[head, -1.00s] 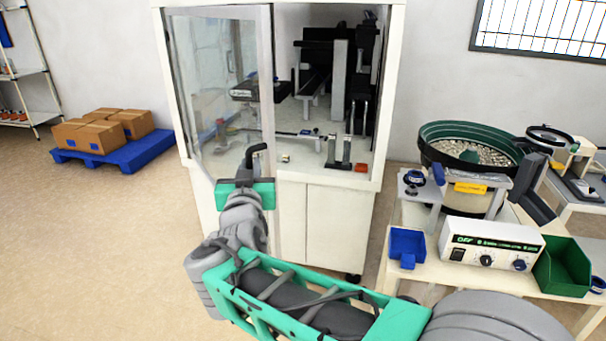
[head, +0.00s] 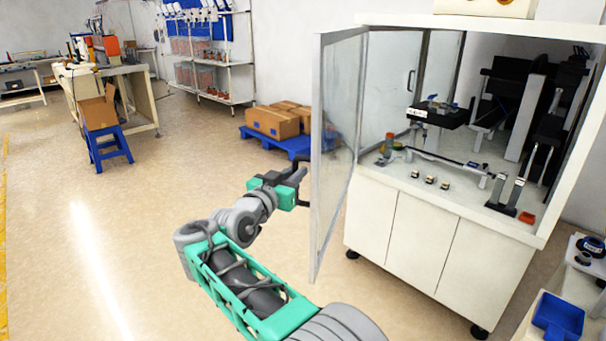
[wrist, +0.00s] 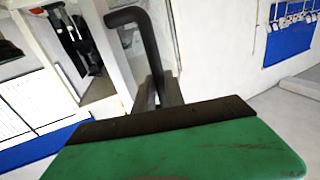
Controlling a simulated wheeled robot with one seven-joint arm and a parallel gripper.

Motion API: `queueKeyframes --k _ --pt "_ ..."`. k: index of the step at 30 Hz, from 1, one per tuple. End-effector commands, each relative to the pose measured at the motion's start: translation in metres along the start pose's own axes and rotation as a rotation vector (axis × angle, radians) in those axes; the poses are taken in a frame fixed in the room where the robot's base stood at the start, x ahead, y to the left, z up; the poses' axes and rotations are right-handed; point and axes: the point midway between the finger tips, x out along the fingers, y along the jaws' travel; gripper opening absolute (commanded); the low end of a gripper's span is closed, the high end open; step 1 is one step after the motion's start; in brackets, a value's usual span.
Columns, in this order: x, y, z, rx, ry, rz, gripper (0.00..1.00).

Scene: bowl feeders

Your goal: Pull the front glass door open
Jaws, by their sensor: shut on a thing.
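The front glass door (head: 337,130) of the white cabinet (head: 420,235) stands swung well out from the cabinet front in the head view, with its hinge side at the cabinet's left. My gripper (head: 299,179) is at the door's outer face, on its left in the picture, and is shut on the black door handle. In the wrist view the bent black handle (wrist: 130,16) rises from between my fingers (wrist: 158,95). The exact grip on the handle is partly hidden by the gripper body.
The cabinet interior shows black machinery (head: 525,110) and small parts on its white deck. Boxes on a blue pallet (head: 262,143) stand behind the door. A blue stool (head: 108,148) is farther left. The floor left of my arm is clear. A blue bin (head: 558,316) is at lower right.

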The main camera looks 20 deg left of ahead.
Motion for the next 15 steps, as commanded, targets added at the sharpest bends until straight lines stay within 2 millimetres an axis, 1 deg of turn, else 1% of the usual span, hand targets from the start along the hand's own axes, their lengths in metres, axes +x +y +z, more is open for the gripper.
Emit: queueKeyframes --k 3,14,15 --pt "0.0031 -0.0019 -0.0007 0.000 0.001 0.007 0.00" --pt "0.0028 -0.0034 -0.0010 0.001 0.002 0.006 0.00" --pt "0.0026 -0.0036 -0.0011 0.001 0.002 0.006 0.15"
